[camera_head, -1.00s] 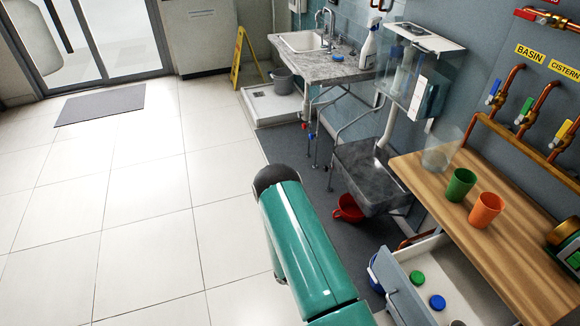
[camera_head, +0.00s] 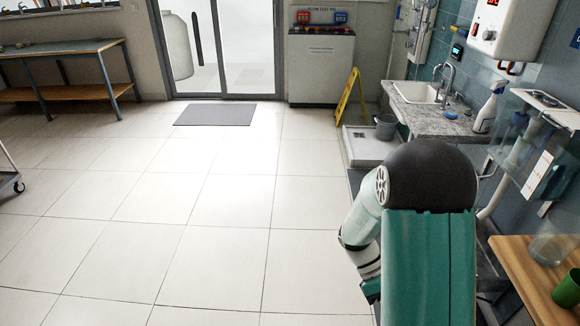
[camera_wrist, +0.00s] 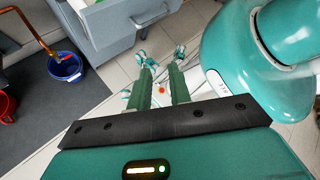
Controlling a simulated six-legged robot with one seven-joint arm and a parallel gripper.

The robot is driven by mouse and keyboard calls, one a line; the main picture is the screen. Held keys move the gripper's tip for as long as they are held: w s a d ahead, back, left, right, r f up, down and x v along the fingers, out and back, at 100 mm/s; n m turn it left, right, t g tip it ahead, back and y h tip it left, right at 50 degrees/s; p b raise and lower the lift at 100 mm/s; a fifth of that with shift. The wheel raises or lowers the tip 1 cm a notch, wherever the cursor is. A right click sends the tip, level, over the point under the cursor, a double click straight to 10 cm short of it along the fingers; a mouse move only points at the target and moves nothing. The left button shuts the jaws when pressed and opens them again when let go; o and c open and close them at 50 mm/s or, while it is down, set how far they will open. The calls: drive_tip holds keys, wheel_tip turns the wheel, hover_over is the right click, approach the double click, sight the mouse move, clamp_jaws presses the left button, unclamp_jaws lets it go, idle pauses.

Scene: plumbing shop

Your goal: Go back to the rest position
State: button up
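My gripper (camera_wrist: 161,72) shows in the wrist view, pointing down beside my own body. Its two green fingers stand apart with a gap between them, and nothing is held there. In the head view my teal arm, with a dark rounded joint, fills the lower right and is folded close to me. The lower arm hangs on its left side, and the fingers cannot be made out there.
In the wrist view, a grey drawer unit (camera_wrist: 118,22), blue bucket (camera_wrist: 66,68) and red bowl (camera_wrist: 5,106) are nearby. In the head view, a wooden counter (camera_head: 522,270) with a green cup (camera_head: 567,290) is at right. The tiled floor (camera_head: 200,220) is open ahead and left.

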drive_tip(key=s+a+r+m+t+y, duration=0.1)
drive_tip(key=a+r+m+t, duration=0.2)
drive_tip(key=r, duration=0.5)
drive_tip(key=s+a+r+m+t+y, duration=0.1)
drive_tip(key=a+r+m+t+y, duration=0.1)
drive_tip(key=a+r+m+t, duration=0.2)
drive_tip(key=s+a+r+m+t+y, duration=0.2)
drive_tip(key=a+r+m+t, duration=0.2)
drive_tip(key=r+t, duration=0.4)
wheel_tip(320, 180, up, 5)
drive_tip(key=shift+a+r+m, duration=0.1)
drive_tip(key=shift+a+m, duration=0.1)
drive_tip(key=shift+m, duration=0.7)
drive_tip(key=shift+d, duration=0.2)
